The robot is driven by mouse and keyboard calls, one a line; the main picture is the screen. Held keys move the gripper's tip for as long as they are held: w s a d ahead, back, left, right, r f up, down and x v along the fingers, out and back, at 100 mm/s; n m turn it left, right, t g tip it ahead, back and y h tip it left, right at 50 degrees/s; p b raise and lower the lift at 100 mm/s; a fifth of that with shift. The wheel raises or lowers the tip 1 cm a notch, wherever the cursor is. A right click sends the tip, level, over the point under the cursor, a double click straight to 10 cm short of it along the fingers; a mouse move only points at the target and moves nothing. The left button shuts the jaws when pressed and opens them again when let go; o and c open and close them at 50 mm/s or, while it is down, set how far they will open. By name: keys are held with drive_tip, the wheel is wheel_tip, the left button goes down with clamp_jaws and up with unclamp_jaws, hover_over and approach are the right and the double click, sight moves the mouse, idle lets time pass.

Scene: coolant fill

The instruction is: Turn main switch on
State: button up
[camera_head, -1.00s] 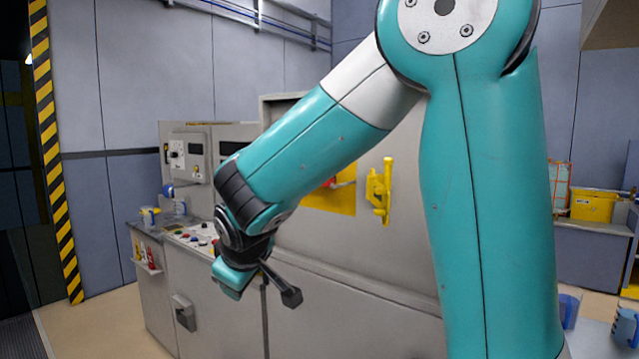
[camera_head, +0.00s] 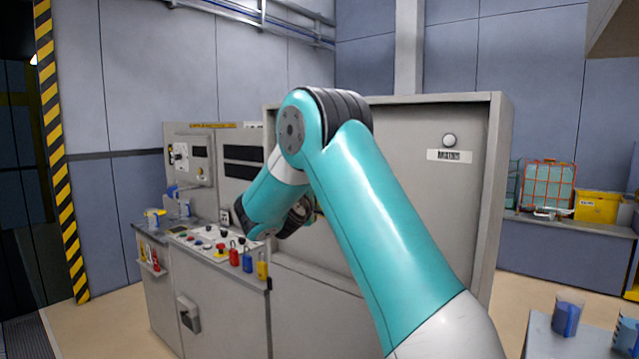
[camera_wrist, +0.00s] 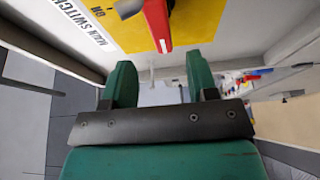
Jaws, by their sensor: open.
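In the wrist view the main switch shows a red handle (camera_wrist: 157,22) on a yellow plate (camera_wrist: 198,24). "ON" is printed on the plate, with a "MAIN SWITCH" label (camera_wrist: 84,27) beside it. The handle points down the picture, and its upper part is cut off by the frame's edge. My gripper (camera_wrist: 161,78) is open, with two green fingers and nothing between them. The handle's lower end lies just above the gap between the fingertips and looks apart from them. In the head view my arm hides the switch and the gripper.
The grey cabinet (camera_head: 425,190) stands right in front of my arm. To its left is a control panel (camera_head: 205,240) with several coloured buttons and padlocks (camera_head: 262,266). A side table (camera_head: 590,338) with a blue cup (camera_head: 567,316) is at the lower right.

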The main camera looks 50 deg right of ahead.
drive_tip(key=shift+p+x, duration=1.65)
drive_tip(key=shift+x, duration=2.45)
drive_tip(key=shift+c, duration=0.4)
drive_tip(key=c, duration=0.7)
